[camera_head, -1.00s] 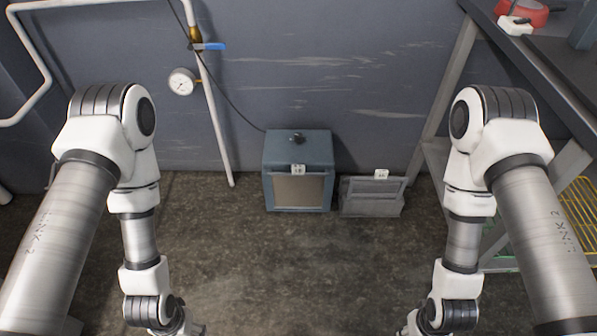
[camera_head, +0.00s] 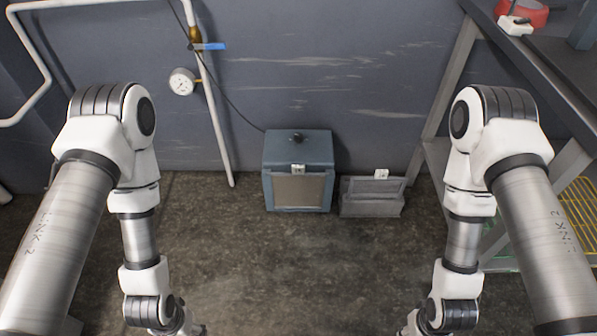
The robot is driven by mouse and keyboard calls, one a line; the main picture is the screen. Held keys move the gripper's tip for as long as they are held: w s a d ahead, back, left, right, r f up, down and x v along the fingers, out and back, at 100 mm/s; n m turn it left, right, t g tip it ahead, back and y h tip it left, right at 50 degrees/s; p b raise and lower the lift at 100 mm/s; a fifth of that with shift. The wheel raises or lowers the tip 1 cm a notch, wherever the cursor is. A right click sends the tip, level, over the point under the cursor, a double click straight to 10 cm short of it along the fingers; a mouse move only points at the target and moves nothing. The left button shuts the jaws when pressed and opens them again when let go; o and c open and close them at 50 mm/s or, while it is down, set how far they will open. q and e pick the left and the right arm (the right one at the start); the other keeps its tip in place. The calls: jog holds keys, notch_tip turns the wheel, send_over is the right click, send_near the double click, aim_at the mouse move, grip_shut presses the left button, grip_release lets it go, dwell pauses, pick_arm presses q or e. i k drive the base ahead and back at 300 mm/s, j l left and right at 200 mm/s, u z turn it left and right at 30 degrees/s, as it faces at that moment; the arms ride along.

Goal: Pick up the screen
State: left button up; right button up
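A blue-grey box (camera_head: 297,149) stands on the floor against the wall, near the middle of the head view. A tan, screen-like panel (camera_head: 298,190) in a blue frame shows on its front, below a small white tag. I cannot tell whether this panel is loose or fixed. My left gripper (camera_head: 197,331) and my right gripper (camera_head: 405,331) are mostly cut off by the bottom edge. Both are well in front of the box and apart from it. Whether their fingers are open or shut cannot be seen.
A low grey case (camera_head: 371,207) with a white tag stands just right of the box. A pipe with a gauge (camera_head: 182,81) and a blue-handled valve runs down the wall at left. A metal rack (camera_head: 437,110) stands at right. The floor (camera_head: 300,265) between my arms is clear.

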aim_at(297, 188)
jog(key=i+j+z, duration=0.4)
jog(key=j+z, duration=0.15)
jog(key=i+j+z, duration=0.1)
jog(key=j+z, duration=0.2)
jog(key=i+j+z, duration=0.1)
jog(key=j+z, duration=0.2)
jog(key=j, duration=0.2)
